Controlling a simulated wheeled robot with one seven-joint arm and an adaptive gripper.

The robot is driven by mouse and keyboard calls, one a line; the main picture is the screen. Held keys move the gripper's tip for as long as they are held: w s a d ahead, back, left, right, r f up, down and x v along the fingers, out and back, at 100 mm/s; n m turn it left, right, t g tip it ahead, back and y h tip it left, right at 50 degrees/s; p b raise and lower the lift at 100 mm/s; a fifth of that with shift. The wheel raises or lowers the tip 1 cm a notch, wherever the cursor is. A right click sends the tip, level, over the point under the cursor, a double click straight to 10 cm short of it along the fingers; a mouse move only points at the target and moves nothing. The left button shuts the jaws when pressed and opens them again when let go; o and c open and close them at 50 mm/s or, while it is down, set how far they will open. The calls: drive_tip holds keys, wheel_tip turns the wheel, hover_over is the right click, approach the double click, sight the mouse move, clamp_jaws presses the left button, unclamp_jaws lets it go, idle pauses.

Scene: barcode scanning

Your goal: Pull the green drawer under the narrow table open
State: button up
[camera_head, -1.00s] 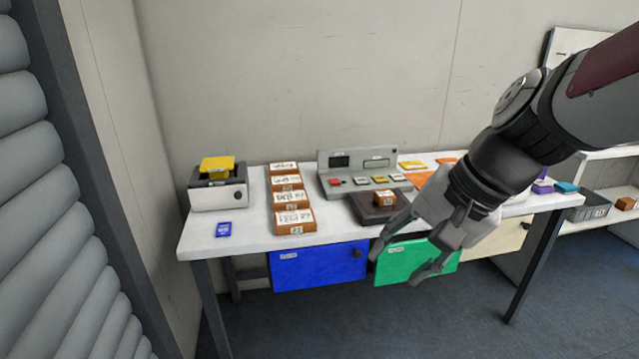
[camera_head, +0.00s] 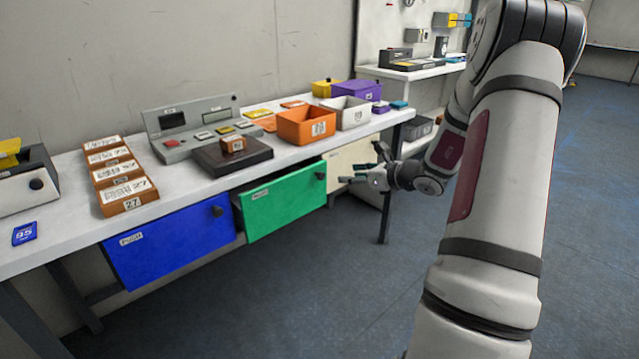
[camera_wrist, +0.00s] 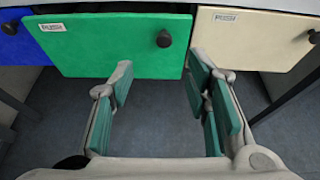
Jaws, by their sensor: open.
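The green drawer (camera_head: 285,203) is under the narrow white table (camera_head: 62,222), between a blue and a cream drawer. Its front stands a little forward of its neighbours, with a narrow dark gap along its top. Its black knob (camera_head: 320,176) is near the upper right corner. My gripper (camera_head: 360,168) is open and empty, in front of the knob with a small gap. In the wrist view the fingers (camera_wrist: 162,75) stand wide apart below the knob (camera_wrist: 164,39), which lies between their tips and is not gripped. The drawer front (camera_wrist: 110,45) fills the upper middle there.
The blue drawer (camera_head: 170,242) is on the left and the cream drawer (camera_head: 352,158) on the right. A table leg (camera_head: 385,217) stands beyond my gripper. Orange (camera_head: 306,125) and white (camera_head: 346,112) bins stand on the table. The floor in front (camera_head: 300,300) is clear.

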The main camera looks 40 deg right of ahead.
sight(323, 176)
drive_tip(key=b+x, duration=0.1)
drive_tip(key=x, duration=0.3)
drive_tip(key=b+x, duration=0.1)
drive_tip(key=x, duration=0.4)
drive_tip(key=d+b+x, duration=0.1)
drive_tip(key=x, duration=0.3)
drive_tip(key=shift+w+f, duration=0.25)
drive_tip(key=shift+w, duration=0.05)
drive_tip(key=shift+a, duration=0.1)
drive_tip(key=shift+c, duration=0.4)
clamp_jaws()
